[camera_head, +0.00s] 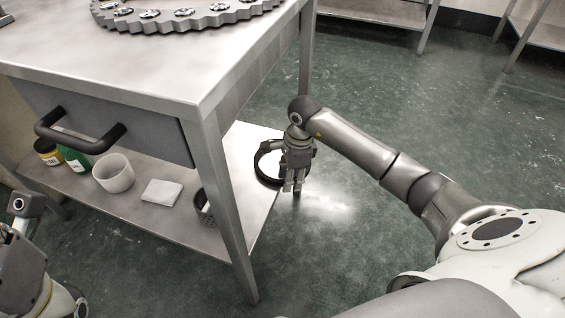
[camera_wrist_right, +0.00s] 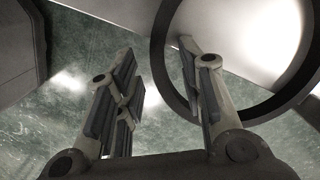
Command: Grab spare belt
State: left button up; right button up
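The spare belt looks like a black ring (camera_head: 262,172) at the right end of the lower shelf, behind the table's front leg. In the right wrist view the ring (camera_wrist_right: 163,75) fills the upper right, its near side partly behind one finger. My right gripper (camera_head: 293,187) is over the shelf's right edge, fingers pointing down, overlapping the ring's right side. In the wrist view its fingers (camera_wrist_right: 160,70) are spread, with part of the band showing in the gap. I cannot tell whether they touch it. Part of my left arm shows at the lower left; its gripper is out of view.
The steel table (camera_head: 150,70) has a drawer with a dark handle (camera_head: 80,140) and a toothed ring (camera_head: 185,20) on top. The lower shelf (camera_head: 150,215) holds a white cup (camera_head: 113,173), a pale block (camera_head: 161,192), bottles and a dark mesh holder (camera_head: 204,207). Floor to the right is clear.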

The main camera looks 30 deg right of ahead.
grip_shut()
jog(key=shift+r, duration=0.1)
